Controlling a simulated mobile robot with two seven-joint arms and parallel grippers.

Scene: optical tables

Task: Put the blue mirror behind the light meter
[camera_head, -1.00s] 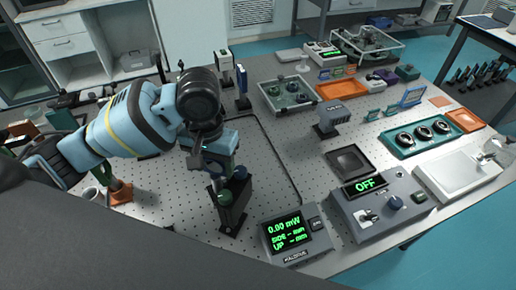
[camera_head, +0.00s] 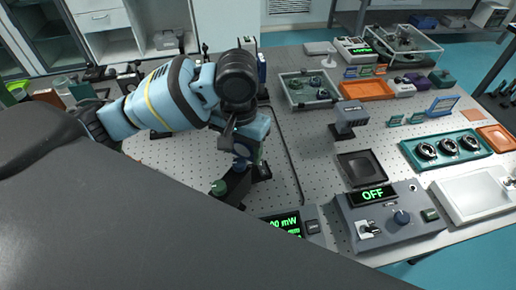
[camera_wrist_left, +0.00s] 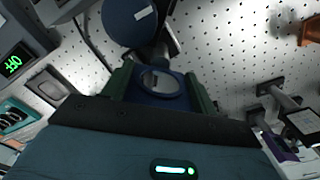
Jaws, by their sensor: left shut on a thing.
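My left gripper (camera_head: 243,150) reaches in from the left over the perforated table. In the left wrist view its green fingers (camera_wrist_left: 160,88) are shut on the blue mirror (camera_wrist_left: 158,82), a dark blue mount with a round face. The light meter's display box (camera_head: 312,228), with green mW digits, is at the bottom middle, partly hidden by my own body. A blue disc with a white label (camera_wrist_left: 130,20) stands just beyond the held mirror; I cannot tell whether they touch. In the head view the arm hides most of the mirror. My right gripper does not show.
A grey box reading OFF (camera_head: 392,215) and a black tray (camera_head: 361,168) are to the right. A grey post-mounted device (camera_head: 350,117) stands at mid-table. A teal tray (camera_head: 447,150) holds round parts. Bare perforated table (camera_head: 310,150) lies right of the gripper.

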